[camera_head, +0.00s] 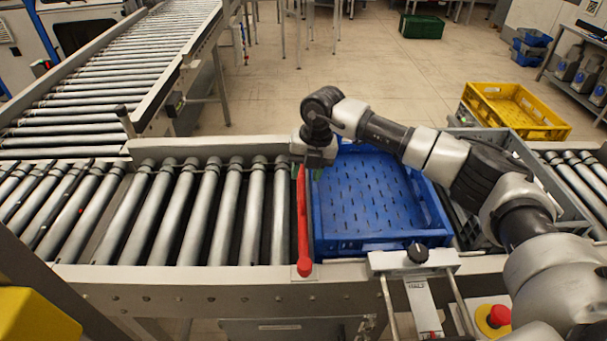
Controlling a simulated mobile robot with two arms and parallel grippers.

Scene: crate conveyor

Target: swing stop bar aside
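The red stop bar (303,232) lies across the roller conveyor, its near end at the front rail. It runs along the left side of a blue crate (380,243), with the crate close to it or touching. My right gripper (307,172) points down over the far end of the stop bar. Its two greenish fingertips look spread apart, one on each side of the bar's far end. Whether they touch the bar is hard to see. My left gripper is out of view.
Bare rollers (200,215) lie left of the stop bar. A grey crate (470,228) stands right of the blue one, partly behind my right arm. A yellow crate (515,108) is beyond the conveyor. A red stop button (498,315) is at the front right.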

